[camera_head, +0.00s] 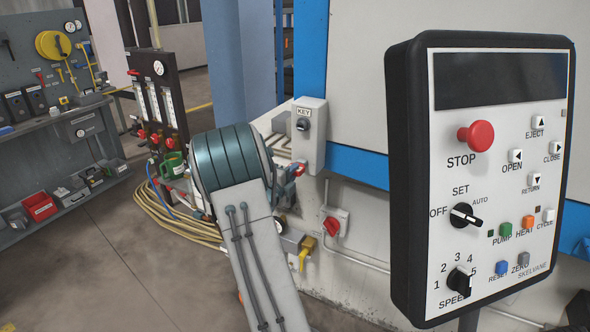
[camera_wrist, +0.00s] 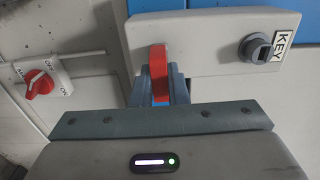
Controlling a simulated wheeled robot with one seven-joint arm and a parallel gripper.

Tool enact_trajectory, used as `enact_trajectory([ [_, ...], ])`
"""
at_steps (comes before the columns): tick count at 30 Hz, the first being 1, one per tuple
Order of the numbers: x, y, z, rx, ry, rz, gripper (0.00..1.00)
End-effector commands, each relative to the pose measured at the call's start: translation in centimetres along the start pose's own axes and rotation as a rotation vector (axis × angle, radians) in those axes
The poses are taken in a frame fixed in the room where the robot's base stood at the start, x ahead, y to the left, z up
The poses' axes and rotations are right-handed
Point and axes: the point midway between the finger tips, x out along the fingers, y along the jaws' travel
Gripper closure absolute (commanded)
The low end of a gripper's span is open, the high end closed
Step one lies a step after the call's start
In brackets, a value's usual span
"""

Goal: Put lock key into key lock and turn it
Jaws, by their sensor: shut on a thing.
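The grey key lock box (camera_head: 312,150) is on the machine wall, with a KEY label and a dark round key lock (camera_head: 303,124). In the wrist view the key lock (camera_wrist: 256,48) is at upper right, on the box face (camera_wrist: 205,30). My gripper (camera_wrist: 160,95) is shut on the red lock key (camera_wrist: 158,70), left of the key lock. In the head view the red key (camera_head: 300,170) shows beside the box's lower edge, below the lock. My arm partly hides my gripper there. I cannot tell whether the key touches the box.
A red rotary switch (camera_head: 332,226) is on the wall below; it is also in the wrist view (camera_wrist: 40,86). A control panel (camera_head: 500,180) with buttons and knobs stands close on the right. Hoses (camera_head: 175,228) lie on the floor left of my arm.

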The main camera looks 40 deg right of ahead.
Motion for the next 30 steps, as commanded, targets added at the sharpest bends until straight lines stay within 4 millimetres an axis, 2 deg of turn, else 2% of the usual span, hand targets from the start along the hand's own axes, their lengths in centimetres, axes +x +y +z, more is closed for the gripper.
enact_trajectory([
  [30, -1.5, 0.0, 0.0, 0.0, 0.0, 0.0, 1.0],
])
